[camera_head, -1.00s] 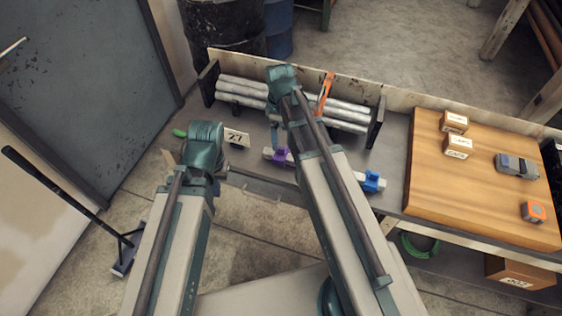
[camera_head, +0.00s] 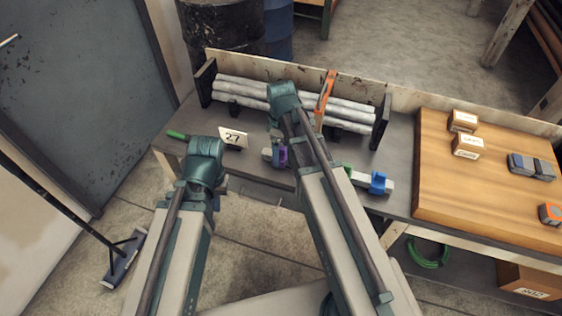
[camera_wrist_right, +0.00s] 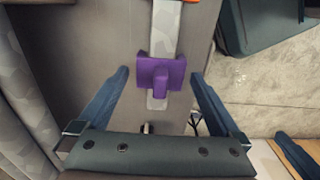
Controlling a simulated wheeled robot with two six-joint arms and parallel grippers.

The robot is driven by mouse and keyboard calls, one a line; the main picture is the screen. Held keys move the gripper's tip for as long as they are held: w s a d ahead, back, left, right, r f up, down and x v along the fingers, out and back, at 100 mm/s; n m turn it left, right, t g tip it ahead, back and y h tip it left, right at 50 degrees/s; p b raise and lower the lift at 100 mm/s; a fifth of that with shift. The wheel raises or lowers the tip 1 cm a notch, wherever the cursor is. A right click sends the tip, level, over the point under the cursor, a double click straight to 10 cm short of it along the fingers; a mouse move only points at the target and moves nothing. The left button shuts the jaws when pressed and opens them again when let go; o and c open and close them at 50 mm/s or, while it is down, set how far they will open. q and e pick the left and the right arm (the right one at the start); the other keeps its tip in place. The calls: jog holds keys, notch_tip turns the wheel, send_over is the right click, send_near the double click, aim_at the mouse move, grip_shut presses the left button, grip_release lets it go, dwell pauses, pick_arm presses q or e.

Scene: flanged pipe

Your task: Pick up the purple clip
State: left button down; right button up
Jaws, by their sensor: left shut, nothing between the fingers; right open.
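The purple clip (camera_head: 282,156) sits near the left end of a pale bar on the grey bench, partly hidden by my right gripper. The right wrist view shows the clip (camera_wrist_right: 160,72) across the bar's end. My right gripper (camera_wrist_right: 160,80) is open, with one finger on each side of the clip and a gap to both; nothing is gripped. In the head view my right gripper (camera_head: 274,152) points down at the clip. My left gripper (camera_head: 220,184) is shut and empty, near the bench's front edge at the left, its fingers mostly hidden by its wrist.
A blue clip (camera_head: 378,183) and a green clip (camera_head: 347,170) are further right on the bar. Behind stand grey pipes (camera_head: 240,87) in a rack, with an orange clamp (camera_head: 325,95). A "27" sign (camera_head: 233,138) stands left. A wooden board (camera_head: 440,165) carries small boxes.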

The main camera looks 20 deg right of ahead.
jog(key=c, duration=1.3)
jog(key=shift+r, duration=0.15)
